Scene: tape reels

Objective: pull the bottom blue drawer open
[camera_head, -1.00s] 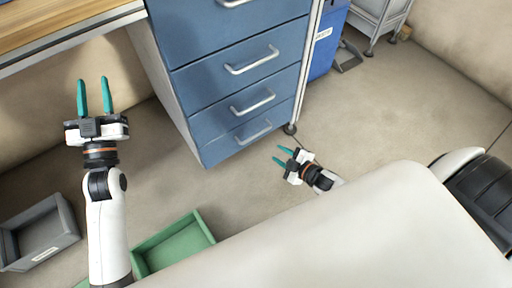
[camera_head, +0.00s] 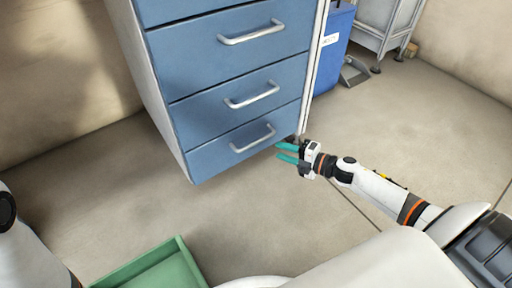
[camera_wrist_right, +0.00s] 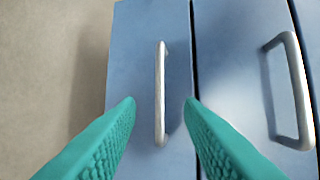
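The bottom blue drawer (camera_head: 228,150) is the lowest front of the blue cabinet and sits flush with the drawers above it. Its silver bar handle (camera_head: 253,139) runs across its middle. My right gripper (camera_head: 279,153) is open with teal fingers, just right of and below that handle in the head view. In the right wrist view the bottom drawer (camera_wrist_right: 140,65) and its handle (camera_wrist_right: 160,95) lie ahead, with the handle between the two open fingers (camera_wrist_right: 160,112). Contact with the handle does not show. My left gripper is out of the head view; only part of its arm shows at lower left.
The drawer above (camera_head: 240,93) has its own handle, which also shows in the right wrist view (camera_wrist_right: 290,90). A green tray (camera_head: 160,268) lies on the floor at lower left. A blue bin (camera_head: 334,50) stands right of the cabinet.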

